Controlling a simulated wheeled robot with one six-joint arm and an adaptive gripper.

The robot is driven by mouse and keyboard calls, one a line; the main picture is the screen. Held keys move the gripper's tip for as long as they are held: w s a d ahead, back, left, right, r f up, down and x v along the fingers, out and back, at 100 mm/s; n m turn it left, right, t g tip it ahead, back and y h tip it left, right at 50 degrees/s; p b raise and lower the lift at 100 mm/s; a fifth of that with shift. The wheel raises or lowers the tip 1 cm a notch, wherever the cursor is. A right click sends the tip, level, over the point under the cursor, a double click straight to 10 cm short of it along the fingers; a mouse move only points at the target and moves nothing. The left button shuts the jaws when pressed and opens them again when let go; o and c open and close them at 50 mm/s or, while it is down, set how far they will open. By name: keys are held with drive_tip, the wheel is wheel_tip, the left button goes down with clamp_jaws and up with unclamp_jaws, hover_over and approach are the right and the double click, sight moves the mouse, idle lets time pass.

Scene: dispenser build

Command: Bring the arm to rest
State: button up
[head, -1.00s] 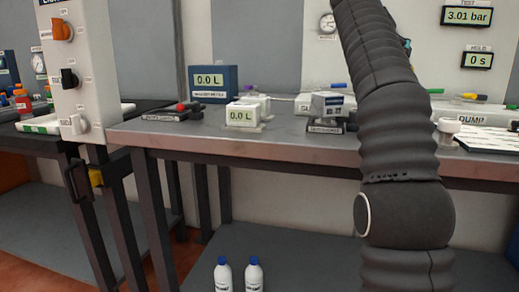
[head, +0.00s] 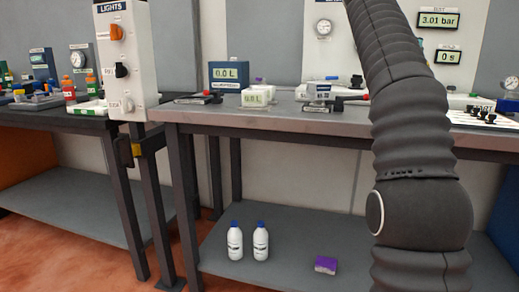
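My arm (head: 415,130) rises through the right side of the head view, covered in a dark ribbed sleeve. It stands in front of the grey workbench and runs out of the top of the picture. My gripper is out of view, so I cannot see its fingers or whether it holds anything.
The grey bench (head: 285,122) carries a blue display box (head: 229,75), a white display block (head: 255,97) and small parts. A light-switch column (head: 123,60) stands left. Two white bottles (head: 235,243) and a purple box (head: 325,265) sit on the lower shelf (head: 290,225).

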drive_tip(key=s+a+f+n+g+y+p, duration=0.1)
drive_tip(key=s+a+f+n+y, duration=0.2)
drive_tip(key=s+f, duration=0.9)
drive_tip(key=s+a+f+n+g+y+p, duration=0.1)
drive_tip(key=s+a+f+n+y, duration=0.2)
drive_tip(key=s+a+f, duration=0.6)
drive_tip(key=s+a+f+n+g+y+p, duration=0.1)
drive_tip(key=s+a+f+n+y, duration=0.2)
drive_tip(key=s+f, duration=1.3)
drive_tip(key=a+f+y, duration=0.1)
drive_tip(key=a+f, duration=0.2)
drive_tip(key=shift+a+f+n, duration=0.2)
drive_tip(key=shift+a+n, duration=0.1)
